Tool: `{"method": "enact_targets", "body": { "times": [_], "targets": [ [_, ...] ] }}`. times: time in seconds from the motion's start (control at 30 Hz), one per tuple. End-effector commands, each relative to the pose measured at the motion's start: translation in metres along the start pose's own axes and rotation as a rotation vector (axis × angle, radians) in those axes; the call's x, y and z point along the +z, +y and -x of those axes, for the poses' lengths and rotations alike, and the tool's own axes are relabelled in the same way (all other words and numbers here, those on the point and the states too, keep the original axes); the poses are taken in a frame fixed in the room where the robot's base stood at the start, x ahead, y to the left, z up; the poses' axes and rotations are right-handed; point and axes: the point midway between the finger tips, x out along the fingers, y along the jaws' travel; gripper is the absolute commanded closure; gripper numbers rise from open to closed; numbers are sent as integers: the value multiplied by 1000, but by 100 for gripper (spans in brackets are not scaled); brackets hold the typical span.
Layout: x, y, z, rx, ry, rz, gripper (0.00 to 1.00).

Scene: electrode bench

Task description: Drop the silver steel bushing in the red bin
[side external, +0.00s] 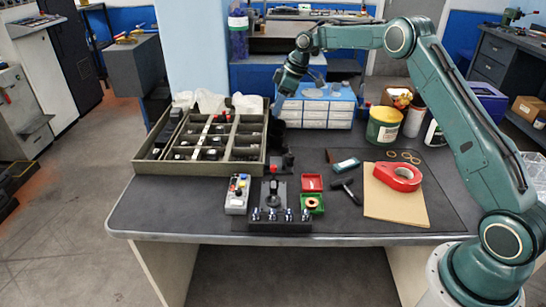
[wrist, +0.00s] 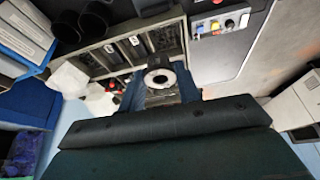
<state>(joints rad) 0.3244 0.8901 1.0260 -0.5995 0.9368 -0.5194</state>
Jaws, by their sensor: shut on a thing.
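My gripper (side external: 277,122) is low beside the right end of the compartment tray in the side view, and its fingertips look dark and small there. In the wrist view my gripper (wrist: 160,84) is shut on the silver steel bushing (wrist: 160,70), a pale ring with a dark hole seen end-on between the two fingers. I cannot make out the bushing in the side view. The small red bin (side external: 312,183) sits on the mat, to the right of and nearer the front than my gripper. I cannot make it out in the wrist view.
The wooden compartment tray (side external: 146,167) holds several dark parts. A green bin (side external: 318,210) with a copper-coloured ring adjoins the red bin. A black fixture (side external: 278,226), a control box (side external: 237,194) and a hammer (side external: 346,190) stand near. White drawers (side external: 316,113) are behind.

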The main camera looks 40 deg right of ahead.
Motion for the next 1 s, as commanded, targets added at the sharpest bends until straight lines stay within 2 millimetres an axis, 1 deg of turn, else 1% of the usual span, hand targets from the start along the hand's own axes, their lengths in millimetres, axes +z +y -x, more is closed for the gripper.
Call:
{"method": "enact_targets", "body": {
  "times": [0.17, 0.37, 0.67, 1.0],
  "targets": [
    [8, -2, -4, -5, 3, -3, 91],
    [28, -7, -16, -15, 12, -7, 91],
    [74, -24, -39, -22, 23, -12, 91],
    [132, -54, -59, -14, 17, -11, 91]
  ]
}}
